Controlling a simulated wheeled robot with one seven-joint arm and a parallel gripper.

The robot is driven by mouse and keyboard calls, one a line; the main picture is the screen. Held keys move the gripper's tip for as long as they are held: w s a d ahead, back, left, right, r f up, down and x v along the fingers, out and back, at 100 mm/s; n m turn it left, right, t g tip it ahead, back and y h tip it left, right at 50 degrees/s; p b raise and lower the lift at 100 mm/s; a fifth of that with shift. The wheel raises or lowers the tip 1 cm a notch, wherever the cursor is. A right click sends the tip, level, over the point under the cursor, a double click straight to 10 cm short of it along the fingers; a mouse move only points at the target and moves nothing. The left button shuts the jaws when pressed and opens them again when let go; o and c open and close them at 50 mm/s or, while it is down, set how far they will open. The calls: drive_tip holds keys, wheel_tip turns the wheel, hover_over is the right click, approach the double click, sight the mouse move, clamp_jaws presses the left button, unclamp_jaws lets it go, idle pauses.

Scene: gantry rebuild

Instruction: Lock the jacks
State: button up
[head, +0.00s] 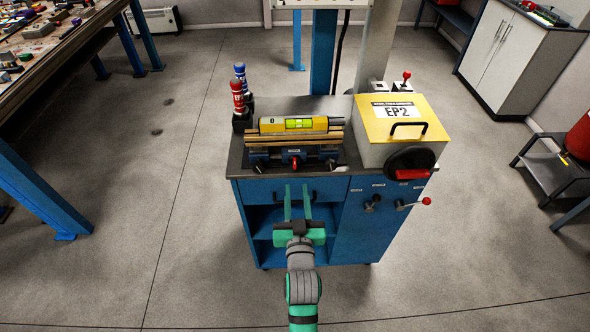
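No part is clearly readable as a jack; the small labels are too small to read. A smaller red-topped lever (406,78) stands upright behind the yellow-lidded box. A red knob (295,162) sits at the front of the blue fixture. My green gripper (296,190) is open and empty, its two fingers apart in front of the cabinet's drawer, left of the panel levers.
A red bottle (237,96) and a blue-topped one (241,74) stand left.

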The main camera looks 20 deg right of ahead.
sight(295, 165)
drive_tip(key=x, duration=0.9)
drive_tip(key=shift+w, duration=0.15)
clamp_jaws()
